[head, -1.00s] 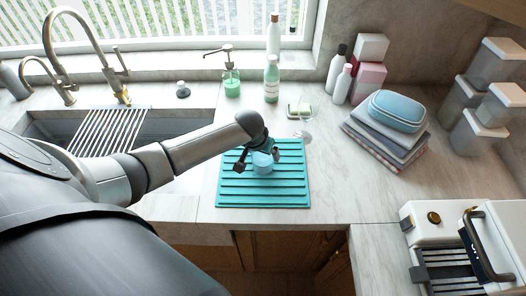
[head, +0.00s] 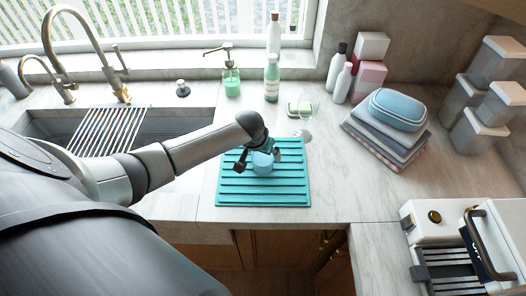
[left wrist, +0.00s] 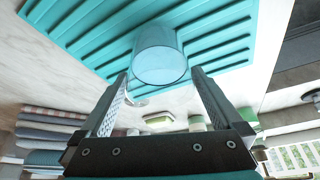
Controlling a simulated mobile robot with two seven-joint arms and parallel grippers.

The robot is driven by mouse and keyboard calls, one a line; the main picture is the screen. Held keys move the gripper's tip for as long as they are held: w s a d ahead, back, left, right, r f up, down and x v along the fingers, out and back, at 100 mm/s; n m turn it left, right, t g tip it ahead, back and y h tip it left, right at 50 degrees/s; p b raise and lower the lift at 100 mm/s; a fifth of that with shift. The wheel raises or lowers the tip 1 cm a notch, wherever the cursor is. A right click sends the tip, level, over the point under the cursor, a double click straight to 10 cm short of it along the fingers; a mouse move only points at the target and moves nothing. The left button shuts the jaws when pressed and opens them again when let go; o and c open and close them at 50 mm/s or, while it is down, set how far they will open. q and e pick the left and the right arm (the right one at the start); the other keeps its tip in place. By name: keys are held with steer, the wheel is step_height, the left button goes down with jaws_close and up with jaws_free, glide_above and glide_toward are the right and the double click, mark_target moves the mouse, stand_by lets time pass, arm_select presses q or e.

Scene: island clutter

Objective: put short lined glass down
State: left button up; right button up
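The short glass (head: 262,164) is small, light blue and see-through. It appears to stand upright on the teal ribbed drying mat (head: 232,196). The left wrist view also shows the glass (left wrist: 160,58) on the mat (left wrist: 85,40); lines on it are too faint to make out. My left gripper (head: 259,161) is over the mat at the glass. In the left wrist view its two fingers (left wrist: 160,78) are spread, with the glass beyond and between their tips and a gap on each side. My right gripper is in neither view.
A clear stemmed glass (head: 309,104) and a soap dish (head: 294,108) are behind the mat. A green-white bottle (head: 271,78) stands behind left. Folded towels (head: 378,144) lie right; the sink rack (head: 108,130) is left.

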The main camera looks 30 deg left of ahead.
arm_select(q)
steer(key=p+v, duration=0.1)
steer(key=v, duration=1.4)
steer(key=shift+p, duration=0.3)
steer(key=shift+r, duration=0.1)
